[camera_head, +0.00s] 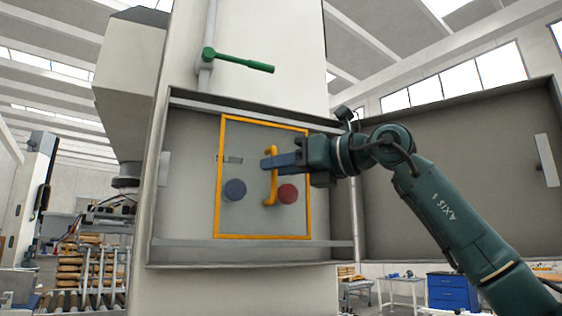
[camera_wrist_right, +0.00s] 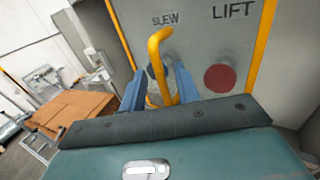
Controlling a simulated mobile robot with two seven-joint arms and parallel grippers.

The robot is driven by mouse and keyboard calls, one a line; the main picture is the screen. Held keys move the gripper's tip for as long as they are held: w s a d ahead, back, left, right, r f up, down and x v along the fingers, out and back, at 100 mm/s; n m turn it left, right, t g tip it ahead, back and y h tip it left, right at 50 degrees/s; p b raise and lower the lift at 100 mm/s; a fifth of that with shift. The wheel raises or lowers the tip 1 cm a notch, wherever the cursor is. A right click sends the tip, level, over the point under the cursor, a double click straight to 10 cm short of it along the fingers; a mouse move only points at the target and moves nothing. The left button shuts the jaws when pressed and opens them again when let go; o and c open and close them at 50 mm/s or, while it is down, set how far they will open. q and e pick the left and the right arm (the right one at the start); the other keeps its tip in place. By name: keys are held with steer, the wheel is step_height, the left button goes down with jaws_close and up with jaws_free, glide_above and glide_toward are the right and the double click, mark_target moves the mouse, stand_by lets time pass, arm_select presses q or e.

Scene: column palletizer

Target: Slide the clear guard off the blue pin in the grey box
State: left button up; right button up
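The grey box (camera_head: 185,215) is open on the column's face. Its clear guard (camera_head: 263,238) has an orange frame and an orange handle (camera_head: 273,185). The blue pin (camera_head: 234,190) and a red pin (camera_head: 288,193) both sit behind the guard, within its frame. My right gripper (camera_head: 268,163) is at the handle's upper part. In the right wrist view, the gripper (camera_wrist_right: 160,72) has a blue finger on each side of the handle (camera_wrist_right: 158,50), with gaps showing, so it is open around it. The blue pin (camera_wrist_right: 151,71) is partly hidden there. My left gripper is out of view.
The box's open door (camera_head: 460,180) stands out to the right, behind my right arm. Inside the box, left of the guard frame, is a bare strip. A green-handled lever (camera_head: 240,61) is above the box. The wrist view shows the labels SLEW and LIFT.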

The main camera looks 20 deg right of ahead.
steer(key=shift+w+a, duration=0.15)
jaws_close()
stand_by(0.5)
